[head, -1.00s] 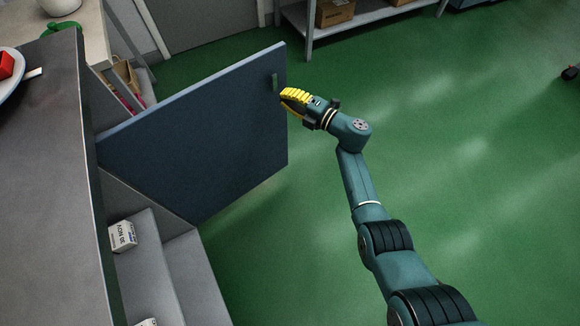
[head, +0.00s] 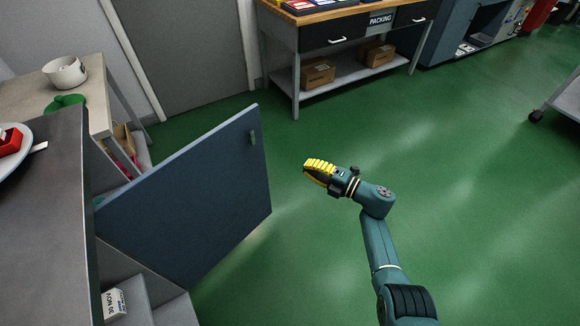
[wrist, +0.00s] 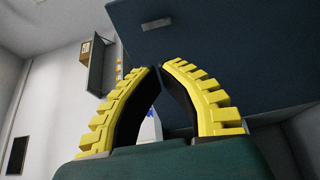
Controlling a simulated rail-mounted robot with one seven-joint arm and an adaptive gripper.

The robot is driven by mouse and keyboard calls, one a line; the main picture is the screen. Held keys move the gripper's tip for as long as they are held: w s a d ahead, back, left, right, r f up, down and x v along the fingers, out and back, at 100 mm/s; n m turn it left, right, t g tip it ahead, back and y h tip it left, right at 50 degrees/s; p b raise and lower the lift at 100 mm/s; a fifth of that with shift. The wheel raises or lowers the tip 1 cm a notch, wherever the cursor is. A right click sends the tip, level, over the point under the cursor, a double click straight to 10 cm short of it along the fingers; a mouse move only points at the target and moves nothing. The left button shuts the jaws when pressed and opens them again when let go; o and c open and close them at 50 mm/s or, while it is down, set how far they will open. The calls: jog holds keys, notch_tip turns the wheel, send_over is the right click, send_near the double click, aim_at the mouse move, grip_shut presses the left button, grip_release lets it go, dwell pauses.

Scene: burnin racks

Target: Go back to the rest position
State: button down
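My gripper (head: 306,166), with yellow ribbed fingers, is in free air over the green floor, to the right of the open blue cabinet door (head: 190,195). Its fingertips (wrist: 159,68) come together in the wrist view, with nothing between them. A gap shows between the fingers and the door's dark handle (head: 253,138). The door also fills the upper right of the wrist view (wrist: 230,50), with a pale handle-like bar (wrist: 157,23) on it. My arm reaches up from the lower right of the head view.
The grey counter (head: 50,225) stands at left, with a white labelled box (head: 115,303) on a shelf below. A packing bench (head: 345,72) with cartons stands at the back. A wheeled cart (head: 565,100) is at far right. The green floor (head: 480,200) between is clear.

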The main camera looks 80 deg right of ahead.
jog(key=shift+s+d+f, duration=0.1)
jog(key=shift+s, duration=0.55)
jog(key=shift+s+d+f, duration=0.1)
jog(key=shift+s, duration=0.5)
